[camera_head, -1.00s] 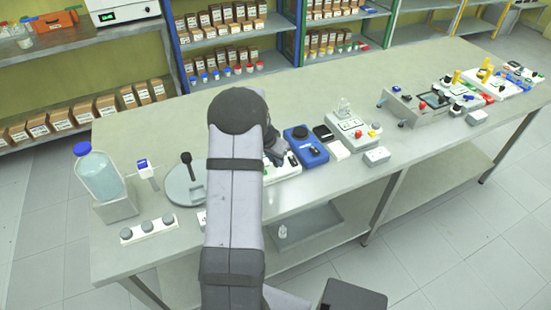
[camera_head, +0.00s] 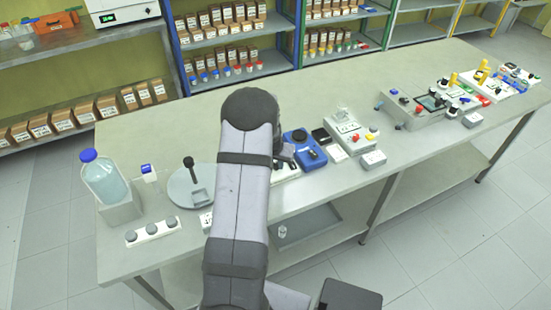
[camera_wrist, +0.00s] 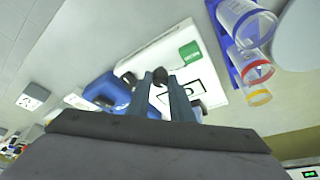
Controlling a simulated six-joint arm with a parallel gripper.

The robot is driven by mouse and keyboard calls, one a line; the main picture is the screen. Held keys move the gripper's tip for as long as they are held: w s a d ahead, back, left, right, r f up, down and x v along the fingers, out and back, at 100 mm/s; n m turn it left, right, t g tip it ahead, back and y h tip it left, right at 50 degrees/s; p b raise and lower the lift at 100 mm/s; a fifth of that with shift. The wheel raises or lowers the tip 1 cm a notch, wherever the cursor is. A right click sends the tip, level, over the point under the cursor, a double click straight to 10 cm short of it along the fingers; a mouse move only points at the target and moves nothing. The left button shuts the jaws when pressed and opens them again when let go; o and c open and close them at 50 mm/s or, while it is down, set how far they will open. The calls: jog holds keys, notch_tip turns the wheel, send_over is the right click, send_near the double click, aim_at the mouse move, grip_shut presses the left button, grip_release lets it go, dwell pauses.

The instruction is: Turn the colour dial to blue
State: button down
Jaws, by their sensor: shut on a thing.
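In the wrist view, the two fingers of my gripper (camera_wrist: 160,82) reach over a white panel (camera_wrist: 215,78) and are closed around a small dark knob (camera_wrist: 160,74), which seems to be the colour dial. The fingers hide much of it, so its pointer and setting cannot be read. A green label (camera_wrist: 190,52) with small white text is on the panel near the fingertips. In the head view, my arm covers most of the panel, and only a white edge (camera_head: 287,172) shows beside it.
A blue device (camera_head: 302,145) sits close by on the right, also in the wrist view (camera_wrist: 108,92). Clear cups (camera_wrist: 246,22) with coloured bands stand near the panel's other end. Left are a round grey plate (camera_head: 180,200) and a blue-capped bottle (camera_head: 103,180). The bench's back is clear.

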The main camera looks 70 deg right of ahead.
jog(key=shift+s+n, duration=0.1)
jog(key=shift+n, duration=0.4)
jog(key=shift+d+f+n+t+b, duration=0.2)
jog(key=shift+n+t+b, duration=0.3)
jog(key=shift+n+b, duration=0.55)
jog(key=n+b, duration=0.1)
jog(key=b, duration=0.3)
jog(key=shift+s+f+t+y, duration=0.1)
jog(key=shift+t+y, duration=0.2)
jog(key=n+b, duration=0.2)
jog(key=b, duration=0.1)
jog(key=shift+r+t, duration=0.2)
jog(key=shift+t, duration=0.1)
jog(key=shift+r+n+y+b, duration=0.15)
jog(key=shift+n+y+b, duration=0.1)
jog(key=shift+y+b, duration=0.1)
jog(key=c, duration=1.6)
grip_release()
jog(key=shift+a, duration=0.1)
